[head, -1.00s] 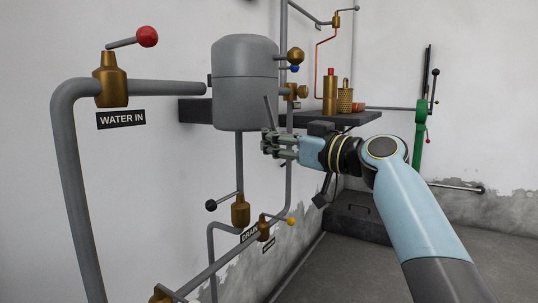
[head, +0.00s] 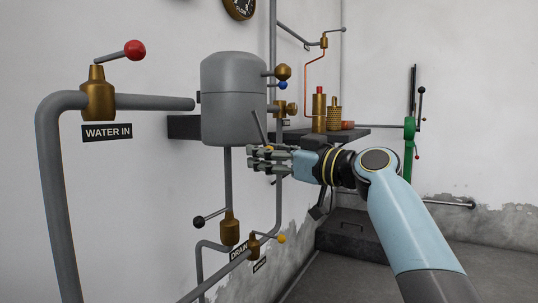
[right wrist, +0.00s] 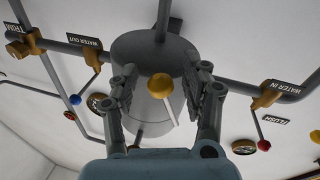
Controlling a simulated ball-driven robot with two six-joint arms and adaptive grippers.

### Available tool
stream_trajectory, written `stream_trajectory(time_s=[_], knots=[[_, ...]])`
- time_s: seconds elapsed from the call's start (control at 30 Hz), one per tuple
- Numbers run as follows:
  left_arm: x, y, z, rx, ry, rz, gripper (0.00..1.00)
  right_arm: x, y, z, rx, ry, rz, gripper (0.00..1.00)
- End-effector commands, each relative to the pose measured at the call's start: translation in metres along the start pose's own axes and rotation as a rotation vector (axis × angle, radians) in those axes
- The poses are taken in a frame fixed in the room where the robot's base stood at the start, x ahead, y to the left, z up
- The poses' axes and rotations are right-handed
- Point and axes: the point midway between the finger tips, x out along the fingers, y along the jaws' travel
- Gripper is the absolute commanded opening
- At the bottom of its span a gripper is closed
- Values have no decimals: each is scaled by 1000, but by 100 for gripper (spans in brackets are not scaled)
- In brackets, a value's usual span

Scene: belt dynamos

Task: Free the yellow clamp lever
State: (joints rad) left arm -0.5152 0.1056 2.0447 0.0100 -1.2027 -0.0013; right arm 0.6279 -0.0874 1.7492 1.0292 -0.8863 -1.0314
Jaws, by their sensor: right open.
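The yellow clamp lever shows in the right wrist view as a round yellow knob (right wrist: 160,85) on a pale rod. It lies between the two fingers of my open right gripper (right wrist: 165,72), with a visible gap on each side. In the head view the lever's grey rod (head: 260,126) slants down beside the grey tank (head: 234,98), and its knob is mostly hidden by my right gripper (head: 252,159). I cannot tell how near the knob is in depth. My left gripper is out of view.
A second yellow-knobbed lever (head: 281,239) sits on a lower brass valve. A black-knobbed drain lever (head: 198,221) is below the tank. A dark shelf (head: 345,136) with brass fittings stands behind my right gripper. The red-knobbed water inlet lever (head: 134,50) is at left.

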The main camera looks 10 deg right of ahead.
Motion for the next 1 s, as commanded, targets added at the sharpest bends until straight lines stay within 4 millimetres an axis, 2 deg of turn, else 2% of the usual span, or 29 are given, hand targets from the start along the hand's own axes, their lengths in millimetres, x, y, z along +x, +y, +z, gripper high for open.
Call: stream_trajectory(time_s=[0.17, 0.27, 0.7, 0.83, 1.0], knots=[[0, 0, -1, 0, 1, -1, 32, -1, 0, 0, 1, 1, 0, 47], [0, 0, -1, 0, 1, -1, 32, -10, 0, 0, 0, 0, 1, 47], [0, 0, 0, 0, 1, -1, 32, -101, 0, 1, -4, -4, 1, 47], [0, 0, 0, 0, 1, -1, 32, -116, 1, 1, -2, -3, 3, 47], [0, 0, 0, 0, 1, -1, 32, -122, 1, 0, 0, -1, 2, 47]])
